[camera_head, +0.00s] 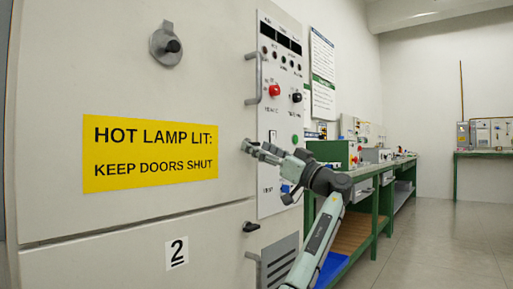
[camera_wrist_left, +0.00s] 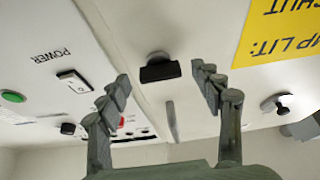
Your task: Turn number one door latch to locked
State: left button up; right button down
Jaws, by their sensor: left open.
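A black latch bar (camera_wrist_left: 160,72) on a round grey base shows in the left wrist view, lying crosswise in the picture on the pale cabinet front. No number shows beside it. My left gripper (camera_head: 234,147) is open at the upper door's right edge in the head view and hides that latch there. In the left wrist view its two fingers (camera_wrist_left: 160,78) stand on either side of the latch, with gaps; contact is not visible. My right gripper is not in view.
A vertical bar handle (camera_head: 254,78) stands out above my left gripper. A switch panel (camera_head: 281,120) lies to the right of the door. A round knob (camera_head: 165,44) and yellow warning sign (camera_head: 150,150) are on the upper door. Green benches (camera_head: 375,205) stand behind my arm.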

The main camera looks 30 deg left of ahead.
pick_arm(q)
jog(key=v, duration=1)
jog(key=shift+d+f, duration=0.15)
jog(key=shift+d, duration=0.2)
